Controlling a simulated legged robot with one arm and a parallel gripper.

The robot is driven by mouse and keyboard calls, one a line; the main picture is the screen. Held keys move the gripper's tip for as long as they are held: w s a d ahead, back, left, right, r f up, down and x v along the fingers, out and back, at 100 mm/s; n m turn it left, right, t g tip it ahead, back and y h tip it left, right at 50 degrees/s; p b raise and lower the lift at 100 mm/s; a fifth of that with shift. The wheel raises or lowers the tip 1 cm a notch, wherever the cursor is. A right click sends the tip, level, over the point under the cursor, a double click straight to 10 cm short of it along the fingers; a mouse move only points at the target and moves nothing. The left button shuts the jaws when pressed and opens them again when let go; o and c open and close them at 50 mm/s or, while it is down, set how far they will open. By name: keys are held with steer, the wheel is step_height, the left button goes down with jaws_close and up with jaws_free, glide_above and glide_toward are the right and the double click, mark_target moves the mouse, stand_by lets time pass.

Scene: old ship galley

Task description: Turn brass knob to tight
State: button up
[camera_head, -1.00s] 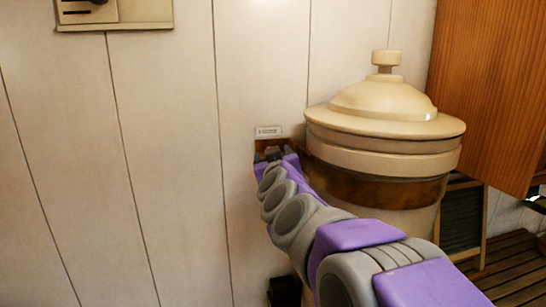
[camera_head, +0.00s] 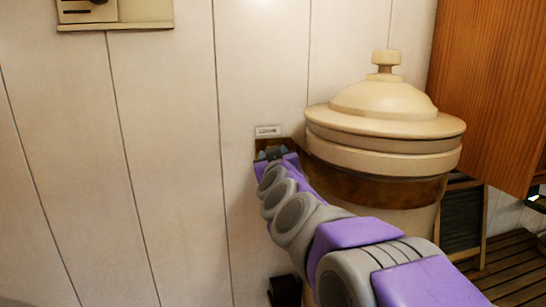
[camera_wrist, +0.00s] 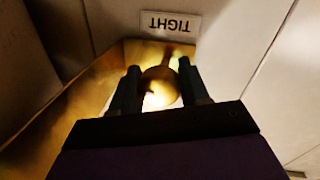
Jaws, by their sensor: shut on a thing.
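The round brass knob (camera_wrist: 160,90) is in the wrist view, shining between my fingers, in front of a brass plate (camera_wrist: 80,110). My gripper (camera_wrist: 158,68) is shut on the knob, with one dark finger on each side. A white label reading TIGHT (camera_wrist: 169,24), upside down in this view, is on the wall just beyond the plate. In the head view, the label (camera_head: 268,131) is on the wall above my gripper (camera_head: 272,153). My gripper hides the knob there. I cannot tell the knob's exact turn.
A large cream lidded vessel (camera_head: 385,125) with a brown band stands close to the right of my gripper. A wooden panel (camera_head: 490,90) is at the right, above a slatted surface (camera_head: 505,265).

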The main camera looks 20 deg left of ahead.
steer(key=shift+m, duration=0.3)
steer(key=m+p, duration=0.2)
steer(key=m, duration=0.1)
steer(key=shift+g+p, duration=0.3)
steer(key=shift+p, duration=0.05)
steer(key=m+g+p, duration=0.1)
steer(key=m, duration=0.4)
steer(key=shift+a+p, duration=0.1)
steer(key=shift+p, duration=0.2)
steer(key=m+y, duration=0.1)
steer(key=m, duration=0.5)
steer(key=shift+s+f+g, duration=0.1)
steer(key=shift+g, duration=0.3)
steer(key=shift+f+m+g, duration=0.1)
steer(key=shift+m+g, duration=0.2)
steer(key=shift+m, duration=1)
steer(key=shift+c, duration=0.2)
steer(key=shift+f, duration=0.15)
steer(key=o, duration=0.9)
steer(key=shift+o, duration=0.6)
steer(key=shift+r+y, duration=0.2)
steer(key=shift+y, duration=0.1)
